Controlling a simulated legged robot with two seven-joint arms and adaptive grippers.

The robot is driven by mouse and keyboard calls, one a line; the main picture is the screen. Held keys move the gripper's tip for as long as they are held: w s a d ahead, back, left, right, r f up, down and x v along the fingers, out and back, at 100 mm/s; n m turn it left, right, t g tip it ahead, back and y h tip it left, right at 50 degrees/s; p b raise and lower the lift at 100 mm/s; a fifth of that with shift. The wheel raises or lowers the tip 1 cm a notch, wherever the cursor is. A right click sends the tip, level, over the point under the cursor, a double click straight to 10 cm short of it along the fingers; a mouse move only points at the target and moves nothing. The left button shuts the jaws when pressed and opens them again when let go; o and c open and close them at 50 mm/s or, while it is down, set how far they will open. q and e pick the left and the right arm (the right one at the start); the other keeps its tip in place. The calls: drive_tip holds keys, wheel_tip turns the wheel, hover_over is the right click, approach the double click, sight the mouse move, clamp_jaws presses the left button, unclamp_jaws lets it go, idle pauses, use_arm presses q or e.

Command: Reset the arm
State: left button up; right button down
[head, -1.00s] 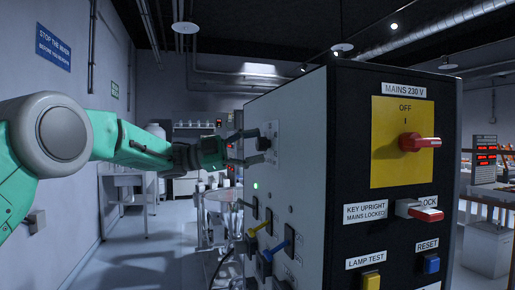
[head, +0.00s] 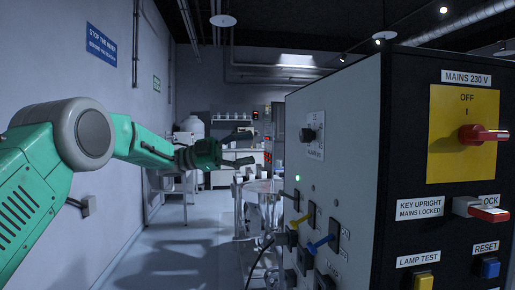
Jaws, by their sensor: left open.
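My left arm comes in from the left. Its gripper (head: 238,149) is open and empty, in the air left of the cabinet's grey side panel (head: 345,170), apart from it. The fingers point right toward the panel. A black round knob (head: 307,135) on a white plate sits high on that panel, to the right of the gripper and clear of it. My right gripper is not in view.
The cabinet's black front carries a red mains switch (head: 483,135) on a yellow plate, a lock key (head: 488,213), a yellow button (head: 423,281) and a blue button (head: 490,268). Yellow (head: 312,214) and blue (head: 322,243) levers stick out of the side panel. Open floor (head: 180,262) lies left.

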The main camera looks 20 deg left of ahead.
use_arm(q)
drive_tip(key=w+d+f+n+t+y, duration=0.25)
drive_tip(key=f+n+t, duration=0.35)
drive_tip(key=f, duration=0.5)
drive_tip(key=w+d+f+n+t+y, duration=0.2)
drive_tip(key=w+f+n+t+y, duration=0.15)
drive_tip(key=f+n, duration=0.65)
drive_tip(key=s+d+f+n+g+y, duration=0.1)
drive_tip(key=s+f+n+y, duration=0.3)
drive_tip(key=f, duration=0.8)
drive_tip(key=s+f+n+g+y, duration=0.15)
drive_tip(key=s+f+y, duration=0.35)
drive_tip(key=f, duration=0.7)
drive_tip(key=s+f+n+g+y, duration=0.1)
drive_tip(key=s+f+n+g, duration=0.15)
drive_tip(key=s+f, duration=0.7)
drive_tip(key=s+f+n+g+y, duration=0.1)
drive_tip(key=s+f+n+g, duration=0.15)
drive_tip(key=s+f, duration=0.65)
drive_tip(key=s+r+g+y, duration=0.1)
drive_tip(key=s+g, duration=0.5)
drive_tip(key=s, duration=1.7)
drive_tip(key=shift+r+y, duration=0.4)
drive_tip(key=shift+y, duration=0.4)
drive_tip(key=shift+a, duration=0.1)
